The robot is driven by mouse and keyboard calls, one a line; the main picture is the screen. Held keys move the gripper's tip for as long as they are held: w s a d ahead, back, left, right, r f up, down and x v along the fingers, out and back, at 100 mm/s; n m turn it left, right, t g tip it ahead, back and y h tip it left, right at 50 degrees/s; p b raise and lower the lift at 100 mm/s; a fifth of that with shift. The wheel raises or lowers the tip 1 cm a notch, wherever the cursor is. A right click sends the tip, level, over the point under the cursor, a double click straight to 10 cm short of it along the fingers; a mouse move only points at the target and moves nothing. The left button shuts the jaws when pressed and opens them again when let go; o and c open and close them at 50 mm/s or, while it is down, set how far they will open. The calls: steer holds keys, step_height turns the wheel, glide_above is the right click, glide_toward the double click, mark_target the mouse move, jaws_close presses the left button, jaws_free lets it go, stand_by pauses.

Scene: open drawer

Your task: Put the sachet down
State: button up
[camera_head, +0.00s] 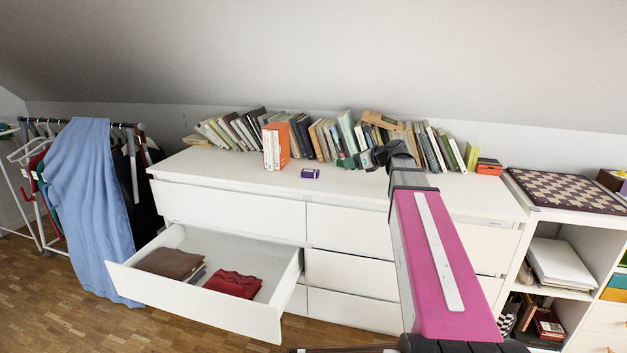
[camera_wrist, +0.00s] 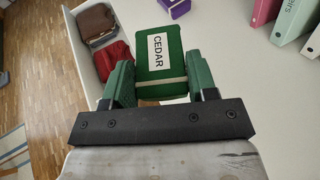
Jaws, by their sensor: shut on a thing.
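The sachet (camera_wrist: 158,62) is a green pouch with a white label reading CEDAR. My gripper (camera_wrist: 160,78) is shut on it, with one green finger at each side in the wrist view. In the head view my gripper (camera_head: 352,161) is over the white dresser top, in front of the row of books, and the sachet is hard to make out. The open drawer (camera_head: 205,315) is at the dresser's left, lower front. It holds folded brown cloth (camera_head: 168,263) and folded red cloth (camera_head: 233,284), which also show at the wrist view's upper left.
A small purple box (camera_head: 310,173) sits on the dresser top (camera_head: 230,168), left of my gripper. Books and an orange box (camera_head: 276,146) line the back. Clear white surface lies along the front. Hanging clothes (camera_head: 85,200) stand left; a shelf unit with a chessboard (camera_head: 568,190) stands right.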

steer(key=shift+w+r, duration=0.35)
steer(key=shift+r, duration=0.05)
steer(key=shift+w+d, duration=0.2)
steer(key=shift+d, duration=0.1)
glide_above(376, 186)
step_height(376, 186, down, 7)
steer(key=shift+s+a+r, duration=0.1)
steer(key=shift+a+r, duration=0.05)
steer(key=shift+r, duration=0.05)
steer(key=shift+f, duration=2.1)
steer(key=shift+f, duration=0.1)
steer(key=o, duration=0.9)
